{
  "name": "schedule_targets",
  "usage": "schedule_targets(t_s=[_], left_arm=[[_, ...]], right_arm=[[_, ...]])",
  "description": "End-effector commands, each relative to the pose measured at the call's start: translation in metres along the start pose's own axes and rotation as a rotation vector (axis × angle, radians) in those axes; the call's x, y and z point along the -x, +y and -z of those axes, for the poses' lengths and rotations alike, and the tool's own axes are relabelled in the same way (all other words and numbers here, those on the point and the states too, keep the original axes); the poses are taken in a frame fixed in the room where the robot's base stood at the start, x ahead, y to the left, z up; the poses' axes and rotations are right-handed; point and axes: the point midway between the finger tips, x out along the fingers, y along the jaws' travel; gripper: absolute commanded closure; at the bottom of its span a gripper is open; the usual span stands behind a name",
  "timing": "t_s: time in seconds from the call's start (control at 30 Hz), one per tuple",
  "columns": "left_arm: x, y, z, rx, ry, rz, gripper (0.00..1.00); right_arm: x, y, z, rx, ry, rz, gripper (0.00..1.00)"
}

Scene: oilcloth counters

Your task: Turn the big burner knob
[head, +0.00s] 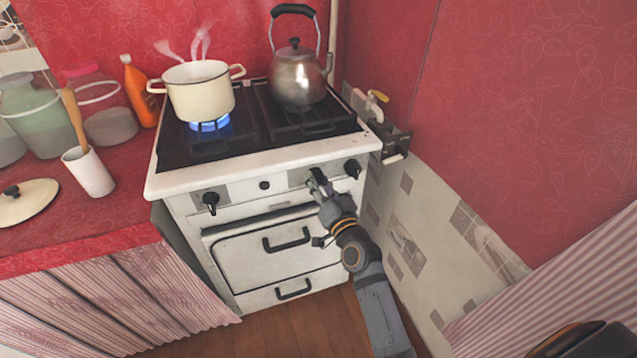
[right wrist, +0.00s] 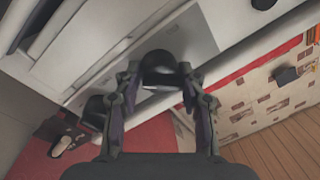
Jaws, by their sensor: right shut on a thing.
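The white stove (head: 170,186) stands ahead, with black knobs along its front panel. My right gripper (head: 317,181) is at the panel, right of centre, shut on a black knob (right wrist: 158,68). In the right wrist view the knob sits between the two fingertips (right wrist: 160,84); in the head view the fingers mostly cover it. Another knob (head: 352,168) is just to its right, and one more (head: 211,201) is at the left end. No label shows which knob is the big burner's. My left gripper is not in view.
A steaming cream pot (head: 200,98) stands over a blue flame (head: 209,125) at left. A metal kettle (head: 298,80) stands on the back right. The oven handle (head: 286,240) is below the panel.

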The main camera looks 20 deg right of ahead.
Motion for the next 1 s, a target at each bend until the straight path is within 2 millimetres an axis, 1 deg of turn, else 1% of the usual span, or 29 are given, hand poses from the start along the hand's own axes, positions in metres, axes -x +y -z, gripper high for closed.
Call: schedule_targets(t_s=[0.03, 0.17, 0.2, 0.33, 0.57, 0.63, 0.73, 0.77, 0.87, 1.0], left_arm=[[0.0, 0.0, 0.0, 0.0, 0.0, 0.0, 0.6], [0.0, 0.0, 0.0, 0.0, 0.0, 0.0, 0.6], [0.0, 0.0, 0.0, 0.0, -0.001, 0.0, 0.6], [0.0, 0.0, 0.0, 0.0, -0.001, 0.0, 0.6], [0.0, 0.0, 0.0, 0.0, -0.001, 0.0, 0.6], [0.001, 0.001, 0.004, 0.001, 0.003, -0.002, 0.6], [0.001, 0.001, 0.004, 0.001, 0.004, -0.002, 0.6], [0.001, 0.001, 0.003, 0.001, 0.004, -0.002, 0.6], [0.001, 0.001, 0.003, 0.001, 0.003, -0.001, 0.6], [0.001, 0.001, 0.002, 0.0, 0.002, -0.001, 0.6]], right_arm=[[-0.001, -0.002, 0.004, 0.001, 0.009, 0.003, 0.91], [-0.001, -0.002, 0.004, 0.002, 0.009, 0.003, 0.91], [-0.001, -0.002, 0.004, 0.002, 0.009, 0.003, 0.56], [0.0, -0.001, 0.003, 0.002, 0.006, 0.002, 0.38], [0.0, -0.001, 0.001, 0.002, 0.003, 0.001, 0.38], [0.001, 0.0, 0.001, 0.002, 0.002, 0.001, 0.38], [0.009, 0.0, 0.0, 0.002, 0.001, 0.0, 0.38], [0.014, 0.001, 0.0, 0.001, 0.0, -0.001, 0.38], [0.036, 0.001, 0.0, 0.0, -0.001, -0.002, 0.38], [0.074, 0.001, -0.001, -0.001, 0.0, -0.003, 0.38]])
